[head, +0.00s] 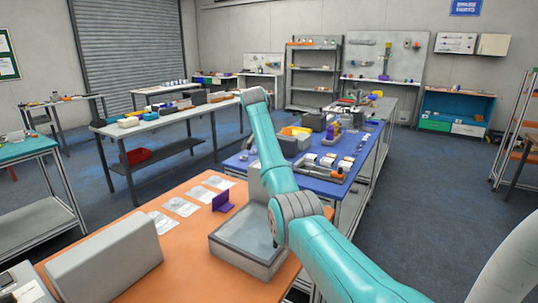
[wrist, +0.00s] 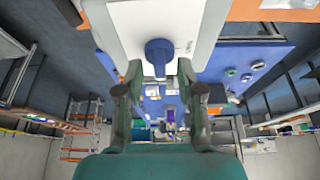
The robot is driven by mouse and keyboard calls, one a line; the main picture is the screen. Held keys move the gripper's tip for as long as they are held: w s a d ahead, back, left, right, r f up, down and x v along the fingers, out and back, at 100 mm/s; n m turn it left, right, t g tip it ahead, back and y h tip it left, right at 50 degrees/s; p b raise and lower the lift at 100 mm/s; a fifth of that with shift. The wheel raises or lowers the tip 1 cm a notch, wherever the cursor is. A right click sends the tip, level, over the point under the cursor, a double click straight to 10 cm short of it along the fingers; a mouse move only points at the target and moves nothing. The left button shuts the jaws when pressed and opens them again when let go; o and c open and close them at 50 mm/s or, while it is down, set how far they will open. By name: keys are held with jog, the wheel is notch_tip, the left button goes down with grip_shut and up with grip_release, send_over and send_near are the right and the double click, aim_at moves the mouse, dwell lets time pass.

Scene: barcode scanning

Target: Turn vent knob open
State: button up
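A blue knob (wrist: 159,48) with a short stem sits on a white panel (wrist: 124,22) at the top middle of the wrist view. My gripper (wrist: 158,73) is open, one finger on each side of the knob's lower end. I cannot tell whether the fingers touch it. In the head view I cannot make out the knob or the gripper; my teal arm covers the middle. A grey box with a greyish top (head: 243,246) stands on the orange table (head: 180,218), partly behind my arm. I cannot tell whether it bears the knob.
A purple stand (head: 222,201) and several clear packets (head: 180,206) lie on the orange table. A large light-grey case (head: 105,262) stands at its front left. A blue-topped bench (head: 352,172) with several items lies behind. Dark floor is free at the right.

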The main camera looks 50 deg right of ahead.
jog(key=v, duration=0.7)
dwell(0.5)
